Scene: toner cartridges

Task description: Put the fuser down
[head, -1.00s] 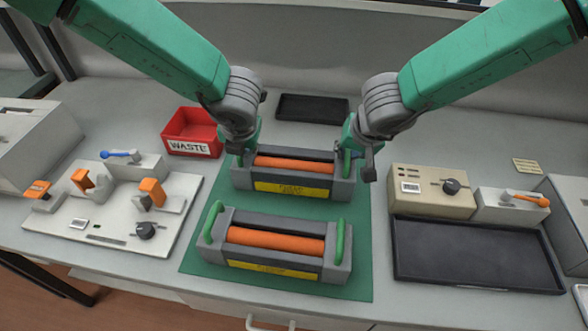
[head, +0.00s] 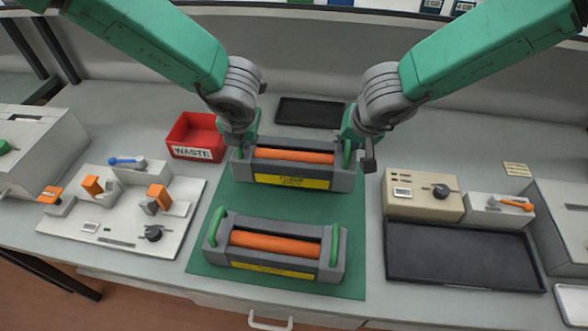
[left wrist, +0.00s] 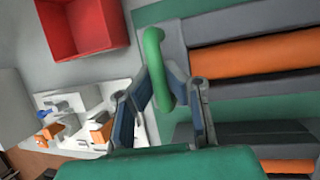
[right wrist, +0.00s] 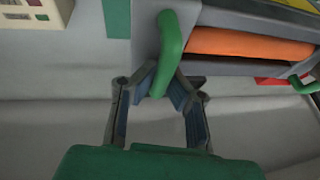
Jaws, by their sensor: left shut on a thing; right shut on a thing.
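A grey fuser (head: 292,157) with an orange roller and yellow label is at the back of the green mat (head: 275,203). My left gripper (head: 240,150) is shut on its left green handle, which shows between the fingers in the left wrist view (left wrist: 158,65). My right gripper (head: 354,152) is shut on its right green handle, which shows in the right wrist view (right wrist: 170,45). The held fuser looks level; I cannot tell whether its underside touches the mat. A second, similar fuser (head: 275,243) lies on the front of the mat, apart from both grippers.
A red waste bin (head: 195,137) stands left of the held fuser. A white fixture board (head: 110,232) is at the left. A beige control box (head: 422,195) and a black tray (head: 460,255) are at the right. Another black tray (head: 310,112) lies behind. Bare mat separates the fusers.

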